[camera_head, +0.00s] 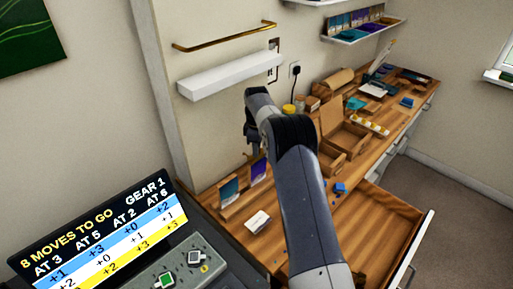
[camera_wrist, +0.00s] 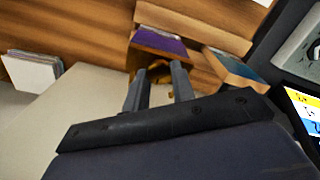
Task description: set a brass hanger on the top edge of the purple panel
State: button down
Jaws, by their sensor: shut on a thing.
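The purple panel (camera_head: 258,173) leans upright on the wooden bench at the left end. It also shows in the wrist view (camera_wrist: 160,40), just beyond my fingertips. My gripper (camera_wrist: 160,72) is shut on a small golden-brown piece that looks like the brass hanger (camera_wrist: 157,64). The piece is partly hidden between the fingers and lies close to the panel's near edge in the picture. I cannot tell whether it touches the panel. In the head view my arm hides most of the gripper.
A teal-blue panel (camera_head: 229,190) stands left of the purple one. A white stack (camera_head: 257,221) lies in front. A wooden box (camera_head: 348,137) and small items fill the bench behind. An open drawer (camera_head: 380,222) juts out at right. A display console (camera_head: 100,240) stands at lower left.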

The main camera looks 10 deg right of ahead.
jog(key=shift+f, duration=0.15)
dwell(0.3)
jog(key=shift+f, duration=0.35)
jog(key=shift+f+b, duration=0.4)
jog(key=shift+f, duration=0.25)
dwell(1.6)
jog(key=c, duration=1.1)
grip_release()
jog(key=shift+r+p, duration=0.9)
jog(key=shift+r, duration=3.15)
